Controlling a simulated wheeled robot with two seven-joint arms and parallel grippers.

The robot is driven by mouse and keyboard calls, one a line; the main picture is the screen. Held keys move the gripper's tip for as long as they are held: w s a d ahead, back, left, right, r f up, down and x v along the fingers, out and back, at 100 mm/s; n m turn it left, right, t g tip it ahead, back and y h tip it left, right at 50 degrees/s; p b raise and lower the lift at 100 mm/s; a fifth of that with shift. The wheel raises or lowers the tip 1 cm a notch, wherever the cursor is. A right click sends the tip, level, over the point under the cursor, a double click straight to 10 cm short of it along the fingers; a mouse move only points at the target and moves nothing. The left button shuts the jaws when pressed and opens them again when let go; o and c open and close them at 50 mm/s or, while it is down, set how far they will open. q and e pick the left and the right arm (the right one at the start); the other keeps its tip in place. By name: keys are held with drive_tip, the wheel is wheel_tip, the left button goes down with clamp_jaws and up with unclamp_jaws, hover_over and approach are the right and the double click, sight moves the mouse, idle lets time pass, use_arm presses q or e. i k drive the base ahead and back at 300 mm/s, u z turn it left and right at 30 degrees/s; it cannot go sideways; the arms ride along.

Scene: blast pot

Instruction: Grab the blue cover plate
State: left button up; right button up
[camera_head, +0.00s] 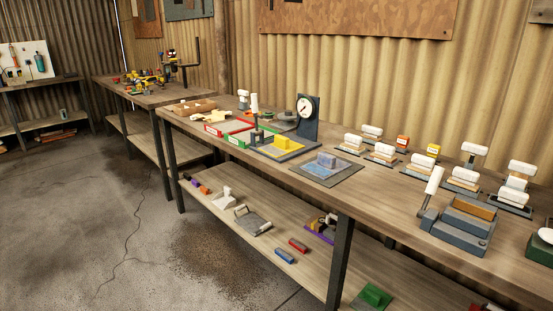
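A blue plate with a raised, pale-topped block (327,161) lies on a dark grey square base on the workbench, right of the yellow plate. It is the thing that best fits the blue cover plate. A smaller blue piece (285,255) lies on the lower shelf. Neither of my grippers shows in the head view.
The long wooden workbench (390,188) runs along a corrugated wall. A yellow plate (286,144) and a round dial gauge (304,112) stand left of the blue plate. Several white-handled pieces and a grey-blue box (456,228) stand right. The concrete floor in front is clear.

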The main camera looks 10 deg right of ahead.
sight(327, 165)
drive_tip(key=u, duration=0.55)
drive_tip(key=i, duration=1)
drive_tip(key=z, duration=0.35)
drive_tip(key=i, duration=1)
drive_tip(key=z, duration=0.8)
